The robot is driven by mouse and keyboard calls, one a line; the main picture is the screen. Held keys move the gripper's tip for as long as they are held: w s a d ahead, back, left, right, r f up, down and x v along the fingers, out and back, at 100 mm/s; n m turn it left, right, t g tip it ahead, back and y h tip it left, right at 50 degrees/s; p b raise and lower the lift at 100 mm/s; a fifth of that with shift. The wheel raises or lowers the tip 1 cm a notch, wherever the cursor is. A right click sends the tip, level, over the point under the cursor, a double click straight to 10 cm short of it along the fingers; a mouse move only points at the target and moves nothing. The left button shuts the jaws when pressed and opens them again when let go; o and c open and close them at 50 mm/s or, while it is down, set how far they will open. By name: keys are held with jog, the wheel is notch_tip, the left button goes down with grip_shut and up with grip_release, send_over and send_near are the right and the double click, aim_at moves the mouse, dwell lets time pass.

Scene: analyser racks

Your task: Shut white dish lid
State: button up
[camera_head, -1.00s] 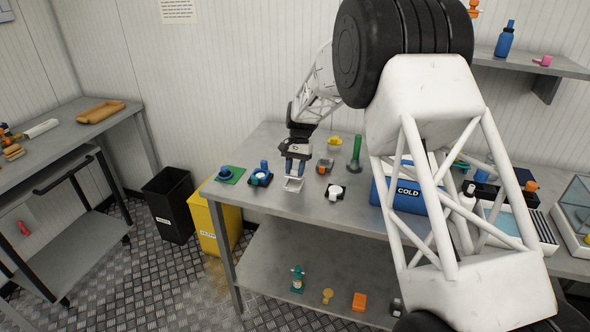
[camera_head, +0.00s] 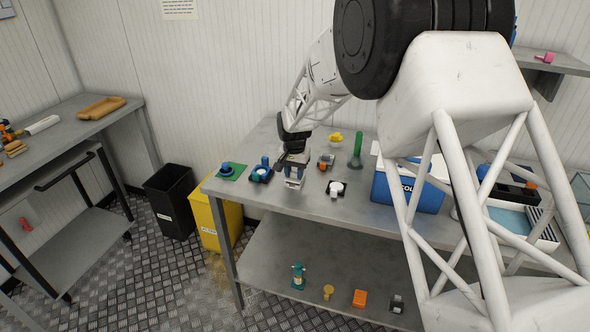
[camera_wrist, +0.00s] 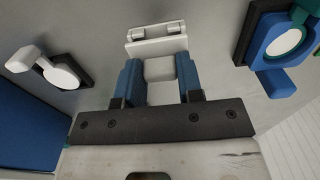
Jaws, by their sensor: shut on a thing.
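My gripper (camera_wrist: 160,82) has blue fingers and is shut on a pale block between them. In the head view the gripper (camera_head: 294,171) is low over the table. The white dish (camera_wrist: 157,38) is just beyond the fingertips in the wrist view, with a raised edge and small dark marks along it. It also shows under the gripper in the head view (camera_head: 293,184). The pale block seems to be part of the white dish or its lid, but I cannot tell where the two join. The fingers hide part of it, and the lid's angle is unclear.
A white round piece with a tab on a black base (camera_head: 336,188) stands to the right. A blue round-topped device (camera_head: 260,174) and a blue knob on a green plate (camera_head: 231,170) stand to the left. A blue cold box (camera_head: 407,190) is farther right. The table front is bare.

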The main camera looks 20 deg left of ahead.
aim_at(293, 180)
jog(key=shift+s+f+t, duration=0.25)
jog(key=shift+f+t, duration=0.05)
jog(key=shift+t, duration=0.4)
jog(key=o, duration=0.9)
jog(key=shift+o, duration=0.2)
jog(key=shift+r, duration=0.1)
jog(key=r, duration=0.4)
jog(key=s+r, duration=0.1)
jog(key=r, duration=0.2)
jog(key=shift+r, duration=0.3)
